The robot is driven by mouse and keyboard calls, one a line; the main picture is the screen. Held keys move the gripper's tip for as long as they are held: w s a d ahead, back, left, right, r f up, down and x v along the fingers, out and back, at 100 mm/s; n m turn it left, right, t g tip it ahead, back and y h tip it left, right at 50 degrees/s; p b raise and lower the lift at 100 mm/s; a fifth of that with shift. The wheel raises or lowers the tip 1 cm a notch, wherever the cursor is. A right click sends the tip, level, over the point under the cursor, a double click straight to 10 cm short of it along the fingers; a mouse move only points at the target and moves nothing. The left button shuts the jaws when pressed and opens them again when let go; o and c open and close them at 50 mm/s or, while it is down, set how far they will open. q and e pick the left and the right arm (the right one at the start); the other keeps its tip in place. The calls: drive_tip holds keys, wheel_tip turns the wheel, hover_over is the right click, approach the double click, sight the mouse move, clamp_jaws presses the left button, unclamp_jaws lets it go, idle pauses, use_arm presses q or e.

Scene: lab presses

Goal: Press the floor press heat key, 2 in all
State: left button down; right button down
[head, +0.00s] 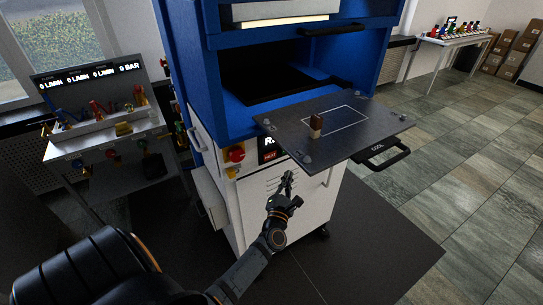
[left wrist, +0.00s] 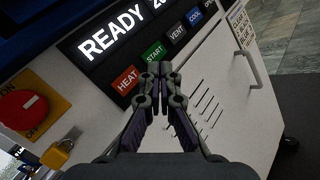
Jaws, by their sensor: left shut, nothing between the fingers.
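The floor press (head: 228,95) is a tall blue and white machine. Its control panel shows READY, with a row of keys below. The red HEAT key (left wrist: 125,80) is at the left end of the row, beside the green START key (left wrist: 153,54). In the head view the red key (head: 270,156) shows small on the panel front. My left gripper (head: 288,178) is shut and empty, just in front of the press below the panel. In the left wrist view its fingertips (left wrist: 153,70) appear right of HEAT and over the lower part of START; I see no clear contact.
A red emergency knob (left wrist: 22,108) and a yellow padlock (left wrist: 58,153) are left of the panel. A dark shelf plate (head: 385,125) juts out above right, with a small brown and white block (head: 316,126) on it. A bench with gauges (head: 105,125) stands left.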

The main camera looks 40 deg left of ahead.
sight(275, 154)
use_arm(q)
drive_tip(key=w+a, duration=0.3)
drive_tip(key=a, duration=0.5)
drive_tip(key=shift+w+b, duration=0.2)
drive_tip(key=shift+b, duration=0.1)
drive_tip(key=shift+a, duration=0.1)
idle(1.0)
drive_tip(key=shift+w+a, duration=0.15)
drive_tip(key=shift+a, duration=0.2)
drive_tip(key=shift+w+a, duration=0.15)
drive_tip(key=shift+a, duration=0.2)
idle(0.7)
drive_tip(key=shift+d, duration=0.15)
drive_tip(key=shift+s+d, duration=0.35)
drive_tip(key=shift+d, duration=0.3)
